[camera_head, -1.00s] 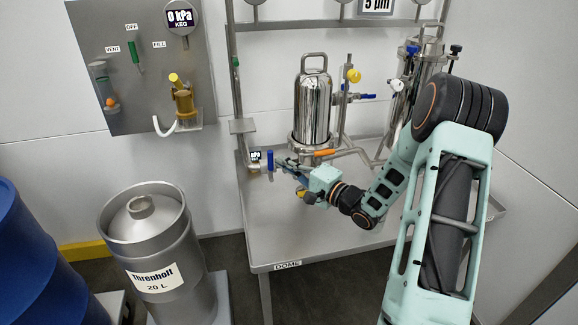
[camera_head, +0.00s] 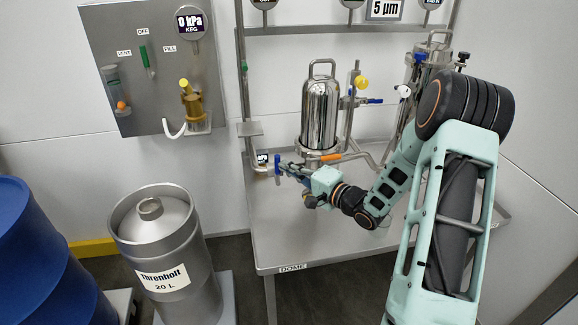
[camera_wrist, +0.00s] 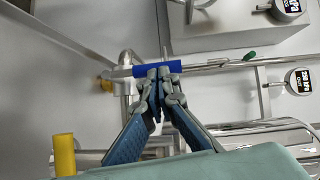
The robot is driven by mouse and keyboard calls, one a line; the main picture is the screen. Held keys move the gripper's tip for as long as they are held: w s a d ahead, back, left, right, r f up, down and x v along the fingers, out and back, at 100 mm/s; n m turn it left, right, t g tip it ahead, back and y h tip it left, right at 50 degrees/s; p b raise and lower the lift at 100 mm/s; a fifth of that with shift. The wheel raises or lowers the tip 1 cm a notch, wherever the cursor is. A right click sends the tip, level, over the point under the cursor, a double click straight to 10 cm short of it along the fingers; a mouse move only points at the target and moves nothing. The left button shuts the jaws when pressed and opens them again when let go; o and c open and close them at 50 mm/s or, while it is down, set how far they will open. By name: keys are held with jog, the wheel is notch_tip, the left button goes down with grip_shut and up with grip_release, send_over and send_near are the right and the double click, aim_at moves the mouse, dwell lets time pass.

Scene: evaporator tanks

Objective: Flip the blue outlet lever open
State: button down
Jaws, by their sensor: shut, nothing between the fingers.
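A blue lever (camera_head: 277,166) sits upright in the picture at the left end of the pipe from the steel dome vessel (camera_head: 319,110). In the wrist view the blue lever (camera_wrist: 150,69) lies across the picture beside a pipe elbow. My gripper (camera_head: 285,168) reaches in from the right, close to the lever. In the wrist view my gripper (camera_wrist: 158,70) has its fingertips together at the lever, overlapping its lower edge. Nothing shows between them. I cannot tell whether they touch the lever.
An orange lever (camera_head: 331,157) sits under the vessel. Another blue lever (camera_head: 369,100) is behind, to the right. The table (camera_head: 300,225) is mostly clear in front. A keg (camera_head: 163,250) and a blue drum (camera_head: 40,260) stand at left. A yellow part (camera_wrist: 65,155) shows in the wrist view.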

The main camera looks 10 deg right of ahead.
jog(key=shift+a+r+n+p, duration=0.2)
jog(key=shift+a+n+p, duration=0.1)
jog(key=shift+p, duration=0.1)
jog(key=a+f+n+g+h+b, duration=0.3)
jog(key=a+n+h, duration=0.3)
jog(key=a, duration=0.3)
jog(key=shift+w+f+n+h+b, duration=0.15)
jog(key=shift+f+n+h+b, duration=0.2)
jog(key=shift+f+n, duration=0.35)
jog(key=shift+a+f, duration=0.1)
jog(key=shift+a, duration=0.05)
dwell(0.6)
dwell(0.3)
